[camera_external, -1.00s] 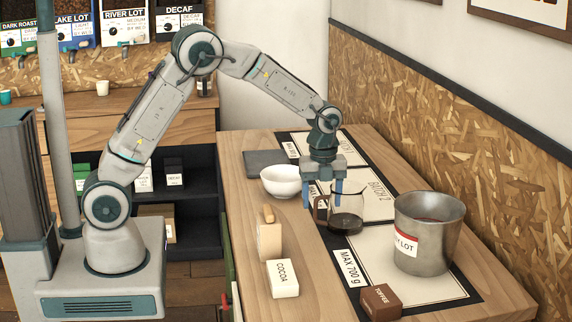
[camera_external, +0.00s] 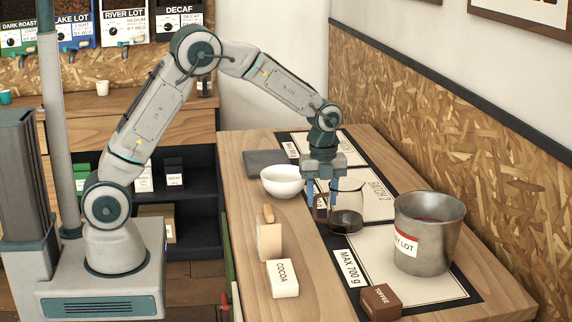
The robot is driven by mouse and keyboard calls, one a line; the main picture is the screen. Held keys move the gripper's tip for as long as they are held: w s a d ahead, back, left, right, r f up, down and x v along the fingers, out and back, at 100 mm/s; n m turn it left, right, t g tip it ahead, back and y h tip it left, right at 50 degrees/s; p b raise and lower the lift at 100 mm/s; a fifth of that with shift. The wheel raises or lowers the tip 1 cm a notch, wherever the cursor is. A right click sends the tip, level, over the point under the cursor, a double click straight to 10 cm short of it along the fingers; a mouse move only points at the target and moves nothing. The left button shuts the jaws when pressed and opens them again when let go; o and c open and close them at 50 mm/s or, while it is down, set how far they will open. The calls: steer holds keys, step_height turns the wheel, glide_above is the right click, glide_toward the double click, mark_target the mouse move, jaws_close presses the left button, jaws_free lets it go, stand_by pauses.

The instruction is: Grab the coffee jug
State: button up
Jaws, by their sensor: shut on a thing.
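The coffee jug (camera_external: 347,205) is a clear glass vessel with dark coffee in its bottom. It stands upright on the dark mat on the wooden counter. My gripper (camera_external: 321,198) points down at the jug's left side, fingers low beside its wall, and is shut on the jug. The exact spot of contact, perhaps a handle, is too small to make out. The jug's base shows no clear gap above the mat.
A white bowl (camera_external: 282,181) stands close left of my gripper. A metal bucket (camera_external: 428,235) with a red-edged label stands to the right. A cocoa block (camera_external: 283,279), a wooden-handled pale block (camera_external: 269,240) and a brown toffee block (camera_external: 381,302) are nearer. The OSB wall (camera_external: 450,130) bounds the right.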

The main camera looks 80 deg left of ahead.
steer(key=shift+r, duration=0.65)
steer(key=s+d+r+b, duration=0.2)
steer(key=s+d+r, duration=0.2)
steer(key=d+r, duration=0.5)
steer(key=shift+d+b, duration=0.3)
steer(key=shift+d, duration=0.6)
